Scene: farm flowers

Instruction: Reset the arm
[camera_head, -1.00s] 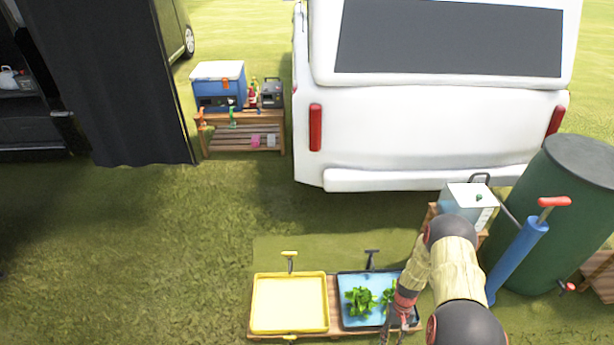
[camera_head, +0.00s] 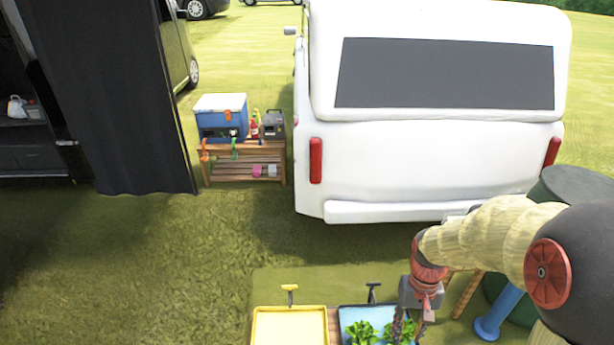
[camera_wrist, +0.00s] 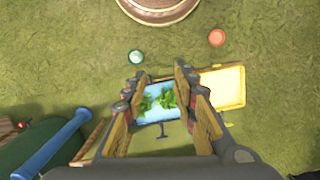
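My gripper (camera_wrist: 160,76) is open in the wrist view, its two fingers well apart with nothing between them. It points down from above the blue tray (camera_wrist: 148,117), which shows in the gap below. Leafy green plants (camera_wrist: 158,99) lie in that tray. In the head view my gripper (camera_head: 405,328) hangs at the lower right, in front of the blue tray's right side, and its fingertips are partly cut off by the frame edge. The plants (camera_head: 362,332) show beside it.
A yellow tray (camera_head: 290,326) sits left of the blue one. A white van (camera_head: 430,165) stands behind. A dark green barrel (camera_head: 577,184) and a blue pump (camera_head: 499,315) are at the right, partly behind my arm. The grass at left is clear.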

